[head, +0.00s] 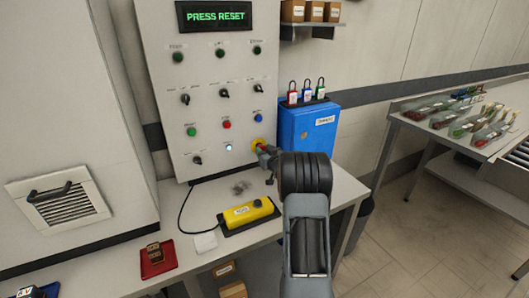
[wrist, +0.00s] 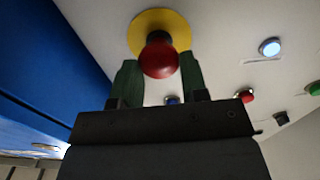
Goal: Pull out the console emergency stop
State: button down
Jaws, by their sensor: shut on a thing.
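The console emergency stop is a red mushroom button on a yellow round plate. It shows large in the wrist view (wrist: 160,58), between the two green fingers of my gripper (wrist: 158,75). In the head view its yellow plate (head: 257,144) shows at the lower right of the console panel (head: 213,110), with my gripper (head: 267,153) at it. My gripper is shut on the red button. The display (head: 215,16) at the top of the console reads PRESS RESET. A white-blue lit button (head: 228,147) is left of the emergency stop.
A blue box (head: 306,135) with padlocks on top stands close to the right of the console. A yellow pendant (head: 247,213) lies on the table below. A red tray (head: 158,259) lies at the front left. A bench (head: 455,150) with bagged items is at the right.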

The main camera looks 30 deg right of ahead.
jog(key=c, duration=0.6)
grip_release()
jog(key=shift+c, duration=0.2)
jog(key=s+a, duration=0.1)
jog(key=s, duration=1.2)
jog(key=shift+s+a, duration=0.3)
jog(key=shift+a, duration=0.05)
jog(key=s+a+r+g+h+p, duration=0.1)
jog(key=s+a+r+g+p, duration=0.2)
jog(key=a+r+g+p, duration=0.65)
jog(key=s+a+r+n+g+y+p, duration=0.1)
jog(key=s+a+r+g+y+p, duration=0.1)
jog(key=s+a, duration=0.6)
jog(key=s+a+r+g+y+p, duration=0.1)
jog(key=s+a+r+p, duration=0.3)
jog(key=s+a, duration=0.4)
jog(key=a+r+g, duration=0.1)
jog(key=a, duration=0.3)
jog(key=shift+s+r+n+g+y, duration=0.25)
jog(key=shift+r+n+g+y, duration=0.1)
jog(key=shift+r+n+y, duration=0.05)
